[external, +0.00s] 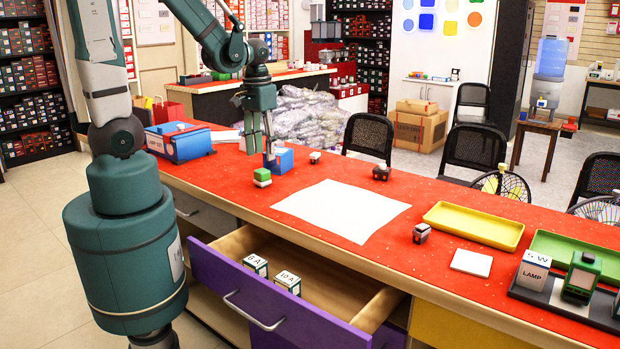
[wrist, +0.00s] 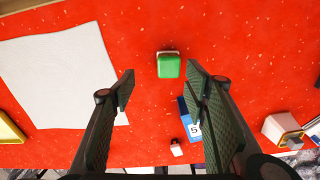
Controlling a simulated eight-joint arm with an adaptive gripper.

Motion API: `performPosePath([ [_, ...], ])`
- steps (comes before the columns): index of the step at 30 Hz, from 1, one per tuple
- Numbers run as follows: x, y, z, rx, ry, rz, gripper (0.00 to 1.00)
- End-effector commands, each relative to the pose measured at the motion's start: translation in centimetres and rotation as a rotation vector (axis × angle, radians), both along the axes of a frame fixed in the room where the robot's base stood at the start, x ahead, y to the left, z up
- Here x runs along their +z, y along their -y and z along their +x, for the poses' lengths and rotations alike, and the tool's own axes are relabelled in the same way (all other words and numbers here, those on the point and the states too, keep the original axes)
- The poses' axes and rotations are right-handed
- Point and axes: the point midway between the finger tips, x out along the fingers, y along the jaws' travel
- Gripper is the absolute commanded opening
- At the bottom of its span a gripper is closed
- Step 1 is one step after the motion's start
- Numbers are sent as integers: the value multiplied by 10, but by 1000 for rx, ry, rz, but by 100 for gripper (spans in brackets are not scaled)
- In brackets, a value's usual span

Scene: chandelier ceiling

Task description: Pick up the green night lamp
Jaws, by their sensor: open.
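My gripper (external: 258,148) points down above the table, behind the lamp in the external view. In the wrist view my gripper (wrist: 161,80) has its fingers wide apart with nothing between them.
A blue box (external: 280,161) marked 5 in the wrist view stands close to my gripper. A small red-and-white item (external: 315,157) is nearby. A white sheet (external: 345,210) lies to the right, then a yellow tray (external: 475,226). A purple drawer (external: 270,303) stands open below.

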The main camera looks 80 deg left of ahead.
Motion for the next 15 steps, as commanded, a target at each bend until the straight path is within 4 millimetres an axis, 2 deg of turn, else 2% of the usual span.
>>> performPosePath([
  [4, -4, -9, -8, 31, -22, -15, 45],
  [15, -7, -12, -11, 41, -31, -21, 45],
])
